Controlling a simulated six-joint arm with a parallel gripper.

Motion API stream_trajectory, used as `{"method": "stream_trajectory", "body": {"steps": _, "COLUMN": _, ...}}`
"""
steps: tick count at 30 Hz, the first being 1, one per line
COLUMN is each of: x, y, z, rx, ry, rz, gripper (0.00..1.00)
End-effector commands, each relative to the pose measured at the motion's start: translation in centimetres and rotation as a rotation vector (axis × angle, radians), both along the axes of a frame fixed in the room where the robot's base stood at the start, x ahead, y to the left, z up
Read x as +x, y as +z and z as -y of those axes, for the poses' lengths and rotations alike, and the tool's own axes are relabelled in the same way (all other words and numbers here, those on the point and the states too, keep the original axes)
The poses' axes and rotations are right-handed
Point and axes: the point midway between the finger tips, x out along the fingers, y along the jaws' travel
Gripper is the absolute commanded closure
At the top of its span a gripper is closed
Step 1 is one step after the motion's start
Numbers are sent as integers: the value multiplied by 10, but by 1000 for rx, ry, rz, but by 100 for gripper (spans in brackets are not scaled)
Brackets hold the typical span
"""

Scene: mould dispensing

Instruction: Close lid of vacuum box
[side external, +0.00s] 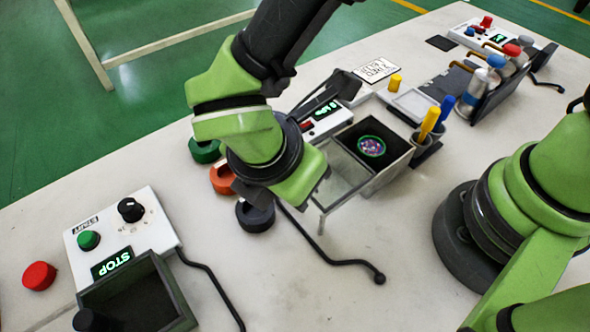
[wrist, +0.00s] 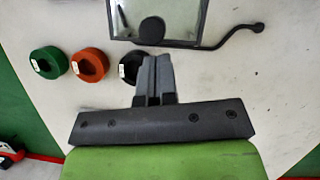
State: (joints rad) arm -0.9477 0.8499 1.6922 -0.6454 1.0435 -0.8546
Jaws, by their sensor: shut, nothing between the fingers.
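The vacuum box (side external: 398,160) is a grey open-topped box in the middle of the table. A round mould with small colourful pieces (side external: 371,146) lies inside it. Its lid (side external: 345,178) is a clear framed panel, swung open off the box's left side. In the wrist view the lid (wrist: 205,20) shows at the top, ahead of the fingers, with a dark round knob (wrist: 152,30) at its near edge. My gripper (wrist: 153,62) is shut and empty, and its fingertips are short of the lid.
Green (side external: 205,152), orange (side external: 222,179) and dark (side external: 255,217) rings lie left of the lid. A bent black rod (side external: 335,261) lies in front. Yellow and blue-handled tools (side external: 430,122) stand right of the box. A STOP control box (side external: 120,235) is front left.

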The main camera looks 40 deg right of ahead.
Motion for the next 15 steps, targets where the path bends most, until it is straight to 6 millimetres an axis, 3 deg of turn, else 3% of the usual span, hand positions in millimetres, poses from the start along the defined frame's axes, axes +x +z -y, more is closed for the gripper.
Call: {"method": "stream_trajectory", "body": {"steps": 15, "x": 2, "y": 1, "z": 9, "rx": 0, "ry": -1, "rz": 1, "gripper": 100}}
